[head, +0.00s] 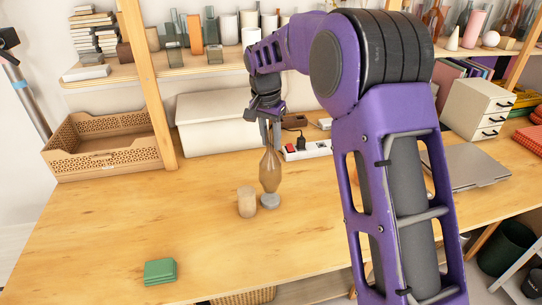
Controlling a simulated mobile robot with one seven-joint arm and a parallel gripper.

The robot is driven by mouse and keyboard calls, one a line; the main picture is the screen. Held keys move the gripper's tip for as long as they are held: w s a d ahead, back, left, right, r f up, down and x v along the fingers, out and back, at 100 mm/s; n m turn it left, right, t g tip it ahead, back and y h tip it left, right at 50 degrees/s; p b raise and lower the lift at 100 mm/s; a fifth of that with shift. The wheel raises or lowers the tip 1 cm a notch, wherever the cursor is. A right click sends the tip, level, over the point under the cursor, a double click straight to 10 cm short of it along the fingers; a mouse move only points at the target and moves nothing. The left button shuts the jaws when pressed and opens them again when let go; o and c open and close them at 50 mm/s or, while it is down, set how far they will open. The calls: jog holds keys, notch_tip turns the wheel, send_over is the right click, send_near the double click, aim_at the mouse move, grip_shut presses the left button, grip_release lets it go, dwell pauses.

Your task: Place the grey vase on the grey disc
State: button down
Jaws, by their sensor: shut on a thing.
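The vase (270,172), which looks brownish rather than grey, stands upright with a narrow neck and a wide body. My gripper (270,137) is above it, pointing down, and is shut on its neck. The grey disc (270,202) is on the wooden table directly below the vase in the head view. The vase's base overlaps the disc's far edge in the picture; I cannot tell whether they touch. A beige cylinder (247,202) stands just left of the disc and the vase.
A green block (160,271) lies at the front left of the table (110,225). A power strip (306,150) and a white box (205,128) are behind the vase. A wooden crate (100,145) is at the left, a laptop (470,168) at the right. The left-middle table is clear.

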jog(key=shift+f, duration=2)
jog(key=shift+f, duration=0.2)
jog(key=c, duration=0.6)
grip_release()
notch_tip(320, 180, up, 12)
send_over(271, 152)
jog(key=shift+a+r+p, duration=0.15)
jog(key=shift+a+p, duration=0.25)
jog(key=shift+a, duration=0.05)
